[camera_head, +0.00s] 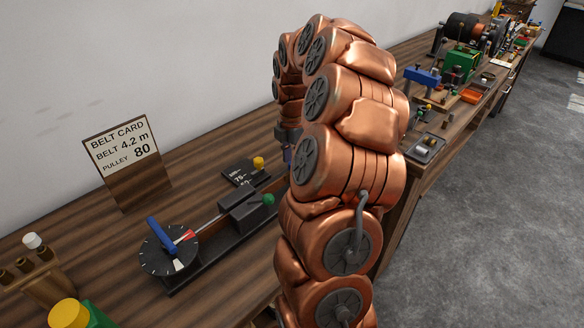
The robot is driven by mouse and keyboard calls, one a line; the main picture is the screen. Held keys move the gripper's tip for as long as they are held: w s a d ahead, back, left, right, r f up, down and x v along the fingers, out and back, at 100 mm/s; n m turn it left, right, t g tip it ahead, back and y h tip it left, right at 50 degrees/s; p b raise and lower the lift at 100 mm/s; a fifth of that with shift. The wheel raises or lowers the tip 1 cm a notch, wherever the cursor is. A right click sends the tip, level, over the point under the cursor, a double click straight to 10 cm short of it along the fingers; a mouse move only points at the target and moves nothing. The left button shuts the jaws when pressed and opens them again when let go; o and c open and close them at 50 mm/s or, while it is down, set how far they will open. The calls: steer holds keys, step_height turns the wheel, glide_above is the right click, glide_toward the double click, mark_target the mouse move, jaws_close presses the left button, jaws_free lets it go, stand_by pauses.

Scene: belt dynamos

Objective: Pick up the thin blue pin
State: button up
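A slim blue piece (161,234) stands tilted at the back left of a round black dial (168,252) on the bench. It is the clearest thin blue thing in view, but I cannot tell if it is the pin itself. A red and white pointer (186,236) lies beside it. My copper arm arches over the bench, right of the dial. My gripper (287,150) hangs at the arm's far end, behind the arm's near links. It is apart from the blue piece. Its fingers are mostly hidden, so I cannot see whether they are open or hold anything.
A dark rail carries a block (243,212) and green knob (268,200) right of the dial. A belt card (127,160) stands behind. A wooden rack (38,282) and yellow-topped green object (70,314) are front left. Blue (421,76) and green machines crowd the far bench.

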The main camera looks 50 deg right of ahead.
jaws_close()
step_height(320, 180, up, 10)
steer(key=p, duration=0.3)
stand_by(0.3)
